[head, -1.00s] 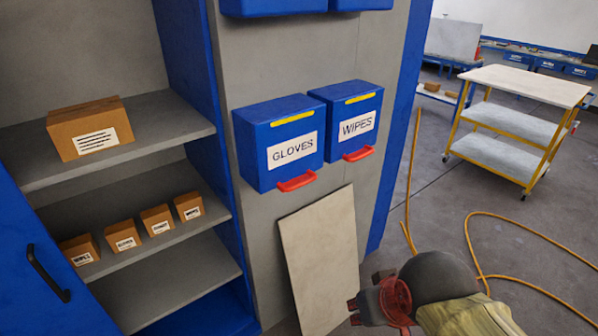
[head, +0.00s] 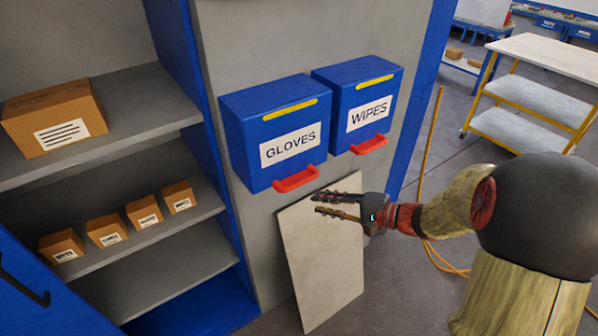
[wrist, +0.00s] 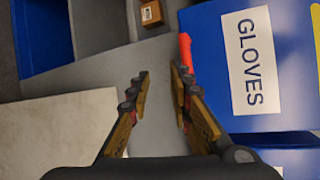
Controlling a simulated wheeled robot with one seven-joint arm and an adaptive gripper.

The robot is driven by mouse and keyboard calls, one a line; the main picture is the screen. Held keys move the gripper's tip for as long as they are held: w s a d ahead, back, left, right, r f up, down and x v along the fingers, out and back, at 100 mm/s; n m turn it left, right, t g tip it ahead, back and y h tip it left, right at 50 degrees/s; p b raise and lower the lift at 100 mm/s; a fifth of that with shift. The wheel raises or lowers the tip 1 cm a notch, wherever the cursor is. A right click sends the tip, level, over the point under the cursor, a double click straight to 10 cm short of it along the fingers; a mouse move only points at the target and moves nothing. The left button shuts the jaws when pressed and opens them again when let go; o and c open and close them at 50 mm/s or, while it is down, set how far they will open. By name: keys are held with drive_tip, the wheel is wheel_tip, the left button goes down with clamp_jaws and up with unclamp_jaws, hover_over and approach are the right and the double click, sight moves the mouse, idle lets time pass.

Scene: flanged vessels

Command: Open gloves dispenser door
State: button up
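The gloves dispenser (head: 275,130) is a blue box with a white GLOVES label, mounted on a grey panel. Its door is shut, with a red handle (head: 296,179) at the bottom edge. In the wrist view the dispenser (wrist: 225,70) is at the right, turned sideways, and its red handle (wrist: 186,54) is partly hidden behind the right finger. My gripper (head: 318,204) is open and empty, just below and a little right of the handle in the head view. In the wrist view my gripper (wrist: 158,80) has its fingers apart, with bare panel between them.
The blue wipes dispenser (head: 358,105) hangs right beside the gloves one. A pale board (head: 320,260) leans against the panel below. A shelf unit with cardboard boxes (head: 55,115) stands at left. A trolley (head: 545,48) stands at the back right on open floor.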

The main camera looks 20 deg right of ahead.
sight(301, 181)
drive_tip(key=shift+n+t, duration=0.6)
drive_tip(key=shift+t, duration=0.2)
drive_tip(key=w+a, duration=0.1)
drive_tip(key=w, duration=0.1)
drive_tip(key=w+a+r, duration=0.1)
drive_tip(key=w+a, duration=0.1)
drive_tip(key=w, duration=0.1)
drive_tip(key=w+a+r, duration=0.1)
drive_tip(key=w, duration=0.1)
drive_tip(key=shift+w+a+b, duration=0.15)
drive_tip(key=shift+w+b, duration=0.2)
drive_tip(key=shift+b, duration=0.05)
drive_tip(key=c, duration=0.3)
clamp_jaws()
